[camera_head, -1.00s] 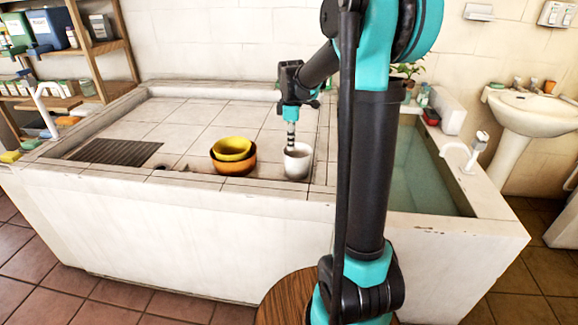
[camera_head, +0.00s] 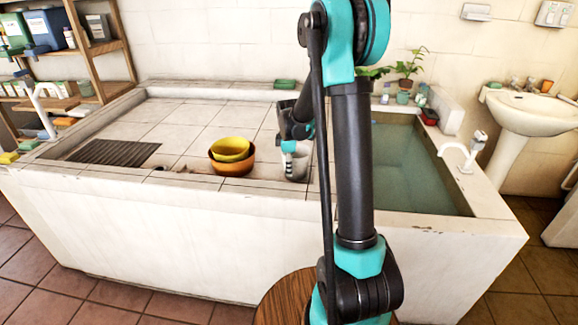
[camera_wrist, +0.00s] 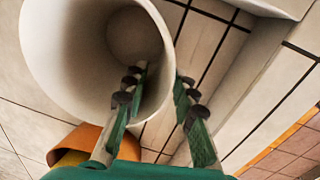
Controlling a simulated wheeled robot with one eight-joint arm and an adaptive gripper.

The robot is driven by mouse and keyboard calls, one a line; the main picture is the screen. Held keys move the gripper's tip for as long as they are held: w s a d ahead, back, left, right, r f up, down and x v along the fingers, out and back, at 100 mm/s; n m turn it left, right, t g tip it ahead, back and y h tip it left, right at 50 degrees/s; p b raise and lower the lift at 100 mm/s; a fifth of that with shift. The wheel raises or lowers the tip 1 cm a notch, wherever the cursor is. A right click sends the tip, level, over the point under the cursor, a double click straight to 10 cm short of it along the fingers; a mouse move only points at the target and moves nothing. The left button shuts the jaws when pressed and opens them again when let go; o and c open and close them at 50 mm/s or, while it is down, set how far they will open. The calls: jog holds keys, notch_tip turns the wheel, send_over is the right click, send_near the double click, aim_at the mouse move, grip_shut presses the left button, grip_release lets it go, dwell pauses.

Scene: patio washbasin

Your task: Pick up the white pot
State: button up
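The white pot (camera_head: 299,170) stands upright on the tiled counter, beside the orange bowl, partly hidden by my gripper (camera_head: 289,160) in the head view. In the wrist view the pot (camera_wrist: 60,50) is large, its round mouth facing the camera. My gripper (camera_wrist: 161,77) is open there, with green fingers and dark pads. One finger reaches inside the pot and the other is outside, right of its wall, so the rim lies between them. The fingers do not look closed on the wall.
A yellow bowl (camera_head: 230,148) sits in an orange bowl (camera_head: 232,168) just left of the pot. A water-filled basin (camera_head: 410,170) lies to the right. A dark drain grate (camera_head: 115,152) is at the left, and the tiles behind the bowls are clear.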

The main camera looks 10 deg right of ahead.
jog(key=shift+f, duration=0.1)
jog(key=shift+c, duration=0.3)
grip_shut()
